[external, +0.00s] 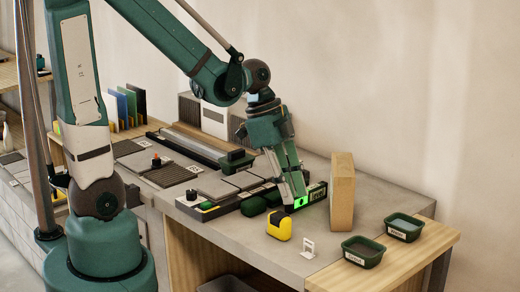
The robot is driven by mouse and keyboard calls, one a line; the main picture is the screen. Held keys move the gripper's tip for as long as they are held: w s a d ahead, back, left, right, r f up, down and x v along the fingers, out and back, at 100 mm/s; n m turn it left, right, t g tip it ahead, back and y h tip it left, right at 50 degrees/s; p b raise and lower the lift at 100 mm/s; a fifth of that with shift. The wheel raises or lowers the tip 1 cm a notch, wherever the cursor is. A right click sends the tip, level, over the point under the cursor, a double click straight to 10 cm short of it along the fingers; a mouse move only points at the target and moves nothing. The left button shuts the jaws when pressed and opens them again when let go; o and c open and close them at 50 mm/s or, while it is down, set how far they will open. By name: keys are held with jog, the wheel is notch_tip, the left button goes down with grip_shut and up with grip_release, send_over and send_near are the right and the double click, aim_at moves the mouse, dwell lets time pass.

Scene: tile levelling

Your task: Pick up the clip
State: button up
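A small white upright piece with a slot, which looks like the clip (308,248), stands on the grey worktop near its front right edge. My gripper (298,206) points down above the worktop, up and to the left of this piece and apart from it. The green fingers overlap in this view, so I cannot tell whether they are open or shut. No held object can be made out between them.
A yellow block-like tool (279,226) sits just left of the white piece. A tall tan block (342,192) stands behind it. Two dark green labelled bins (363,252) (404,228) are at the right. Grey tiles (215,186) and dark tools crowd the left.

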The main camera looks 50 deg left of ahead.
aim_at(308, 241)
jog(key=d+f+m+g, duration=0.1)
jog(key=d+f+m, duration=0.3)
jog(key=shift+s+d+f+m+g+h, duration=0.25)
jog(key=shift+d+m+g+h, duration=0.05)
jog(key=shift+g+h, duration=0.1)
jog(key=shift+x, duration=1.3)
jog(key=shift+f, duration=0.1)
jog(key=shift+b+x, duration=0.5)
jog(key=shift+x, duration=1.95)
jog(key=shift+w, duration=0.1)
grip_shut()
